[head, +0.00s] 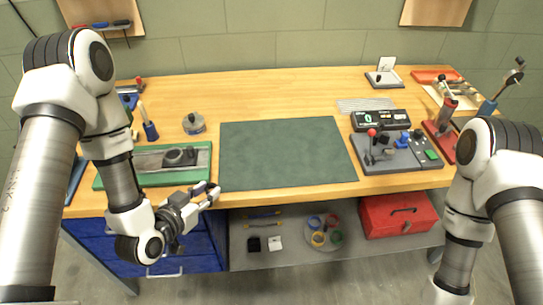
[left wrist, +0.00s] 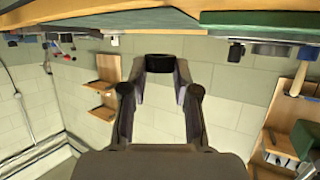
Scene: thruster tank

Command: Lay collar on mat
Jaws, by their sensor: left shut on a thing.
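The mat (head: 285,152) is a dark green sheet lying flat on the middle of the workbench, and its top is bare. My left gripper (head: 211,193) is low at the bench's front edge, just left of the mat's front left corner. In the left wrist view, its fingers are shut on a short black cylindrical piece (left wrist: 160,68), which looks like the collar. In the head view the collar is mostly hidden by the fingers. My right arm comes in at the right, but its gripper is out of the picture.
A green tray (head: 203,173) with a grey block lies left of the mat. A round grey part (head: 193,123) stands behind it. A grey control panel (head: 376,158) and a black device (head: 378,121) are right of the mat. A red toolbox (head: 398,222) sits on the shelf below.

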